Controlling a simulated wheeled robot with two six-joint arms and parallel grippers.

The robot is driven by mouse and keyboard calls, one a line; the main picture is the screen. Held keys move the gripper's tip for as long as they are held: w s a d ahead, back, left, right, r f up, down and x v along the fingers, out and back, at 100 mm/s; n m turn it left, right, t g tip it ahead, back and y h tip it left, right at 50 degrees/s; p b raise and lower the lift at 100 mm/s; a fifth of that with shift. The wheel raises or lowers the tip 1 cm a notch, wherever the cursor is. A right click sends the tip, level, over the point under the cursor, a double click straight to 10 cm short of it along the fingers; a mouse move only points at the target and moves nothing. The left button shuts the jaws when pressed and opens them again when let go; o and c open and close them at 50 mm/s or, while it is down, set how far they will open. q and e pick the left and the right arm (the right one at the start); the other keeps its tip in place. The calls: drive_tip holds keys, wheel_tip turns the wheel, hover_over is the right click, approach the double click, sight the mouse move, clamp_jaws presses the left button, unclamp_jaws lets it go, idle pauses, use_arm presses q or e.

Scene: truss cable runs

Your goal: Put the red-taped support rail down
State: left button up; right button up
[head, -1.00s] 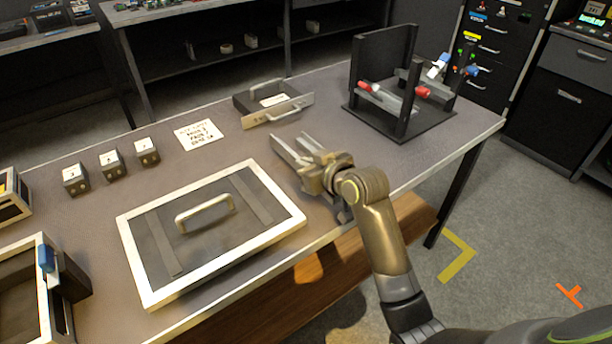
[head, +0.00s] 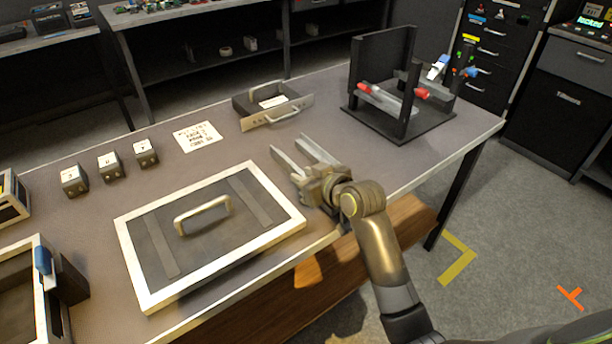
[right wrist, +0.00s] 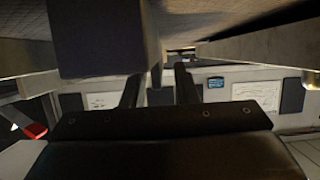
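The red-taped support rail (head: 386,101) is a grey bar with red at its ends. In the head view it sits in the black stand (head: 432,128) at the back right of the table, partly hidden by an upright. My right gripper (head: 292,144) is over the table, left of and nearer than the stand. Its two fingers are apart with nothing visible between them, and it is clear of the rail. The right wrist view shows a red-ended piece (right wrist: 34,130) at lower left; I cannot tell whether it is the rail. My left gripper is not in view.
A white-framed panel with a handle (head: 205,215) lies left of my right gripper. A small handled tray (head: 273,105) is behind it. Three small blocks (head: 109,167) and a paper note (head: 198,136) are farther left. Bare table lies between gripper and stand.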

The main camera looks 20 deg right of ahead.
drive_tip(key=shift+r, duration=0.15)
drive_tip(key=shift+s+d+r, duration=0.1)
drive_tip(key=shift+s, duration=0.05)
drive_tip(key=p+v, duration=0.1)
drive_tip(key=v, duration=0.9)
drive_tip(key=shift+s+d+r, duration=0.15)
drive_tip(key=shift+s+r, duration=0.05)
drive_tip(key=shift+s, duration=0.15)
drive_tip(key=shift+s+d+r+p, duration=0.1)
drive_tip(key=shift+s+r+p, duration=0.05)
drive_tip(key=shift+s+p, duration=0.2)
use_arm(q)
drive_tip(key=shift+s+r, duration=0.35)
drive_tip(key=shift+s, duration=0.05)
